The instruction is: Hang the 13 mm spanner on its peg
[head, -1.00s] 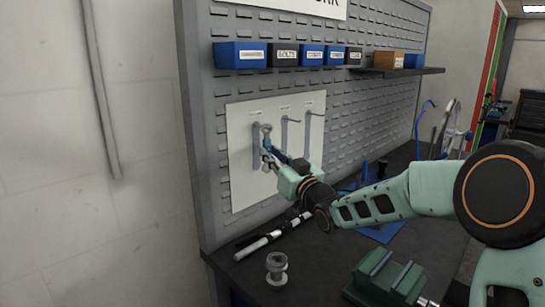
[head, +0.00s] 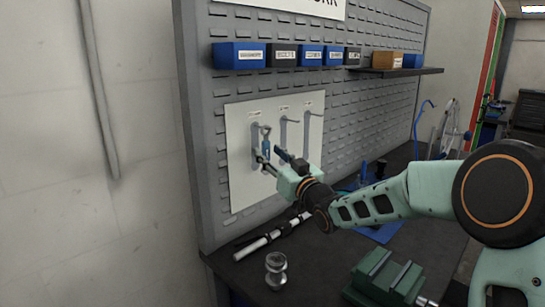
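A white panel (head: 237,160) on the pegboard carries a row of pegs with grey-blue spanner outlines under them. The spanner (head: 266,143), with a silver upper end and a blue shank, is upright at the leftmost peg, in front of its outline. Its upper end appears to be at the peg; the exact contact is too small to tell. My gripper (head: 268,156) is open at the spanner's lower part, with one finger to each side. The labels above the pegs are not readable. The middle and right pegs (head: 321,121) are empty.
Small blue and black bins (head: 239,55) line the board above the panel. A shelf (head: 403,71) juts out at the upper right. The bench below holds a green vise (head: 385,278), a silver cylindrical part (head: 276,270) and a long silver-and-black tool (head: 262,243).

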